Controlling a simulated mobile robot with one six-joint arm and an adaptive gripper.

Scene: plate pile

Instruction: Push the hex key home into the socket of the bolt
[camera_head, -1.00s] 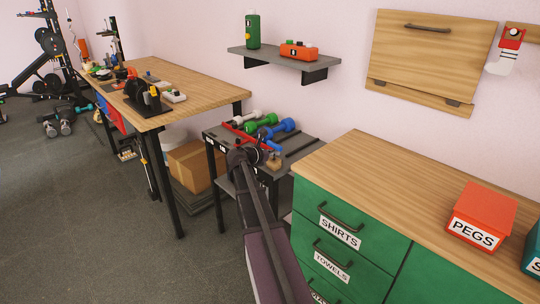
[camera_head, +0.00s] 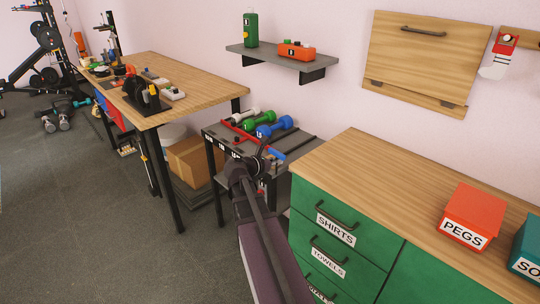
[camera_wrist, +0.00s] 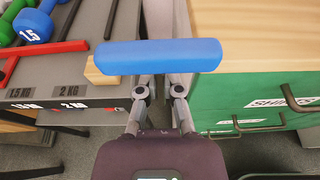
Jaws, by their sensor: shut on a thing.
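A thick blue bar (camera_wrist: 158,56), which looks like the handle of the hex key, lies crosswise at the fingertips of my gripper (camera_wrist: 160,80) in the wrist view. My gripper is shut on it. Its shaft is hidden, so I cannot tell how it sits to any socket. In the head view a bit of the blue bar (camera_head: 276,154) shows beside my gripper (camera_head: 264,160), at the near right end of the grey rack. A pale wooden block (camera_wrist: 98,74) shows partly behind the bar's left end. I cannot make out the bolt or its socket.
The grey rack (camera_head: 213,133) carries several dumbbells, including a blue one (camera_head: 274,127), and a red bar (camera_wrist: 45,48) left of my gripper. The green drawer cabinet (camera_head: 345,262) stands close on the right. A wooden workbench (camera_head: 205,91) stands behind on the left.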

